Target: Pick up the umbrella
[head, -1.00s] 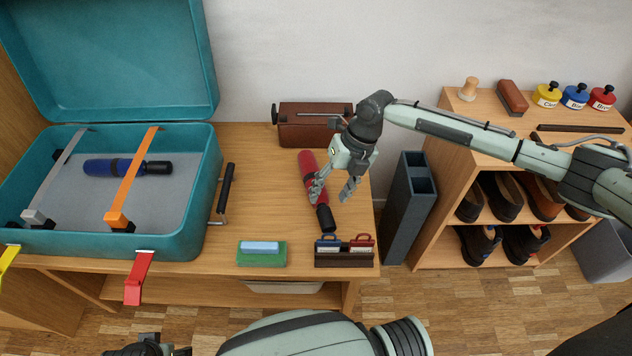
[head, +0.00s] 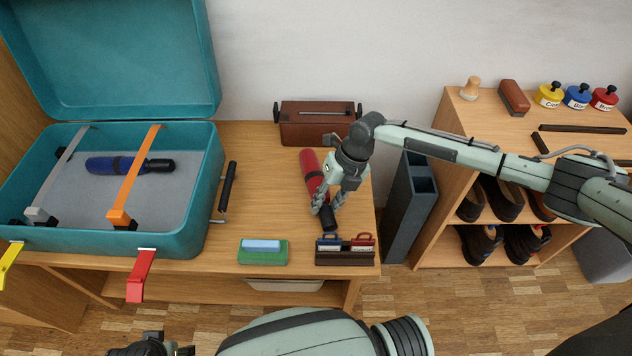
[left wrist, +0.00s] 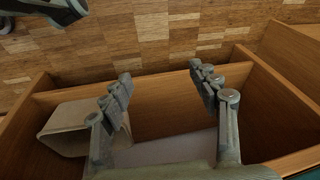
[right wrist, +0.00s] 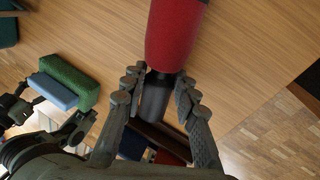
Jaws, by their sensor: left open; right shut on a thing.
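A red folded umbrella (head: 312,173) with a black handle lies on the wooden table, right of the teal suitcase. My right gripper (head: 328,207) is at its handle end, shut on it. In the right wrist view the fingers (right wrist: 160,100) stand on both sides of the black handle (right wrist: 154,97), below the red canopy (right wrist: 172,35). A second umbrella, blue (head: 103,165) with a black handle, lies inside the open suitcase under the straps. My left gripper (left wrist: 160,80) is open and empty in front of the table's lower shelf.
The open suitcase (head: 205,200) fills the table's left. A green block with a blue top (head: 262,252) and a small dark rack (head: 345,257) sit at the front edge. A brown box (head: 300,130) stands behind. A grey umbrella stand (head: 405,215) and shoe shelf (head: 455,145) are to the right.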

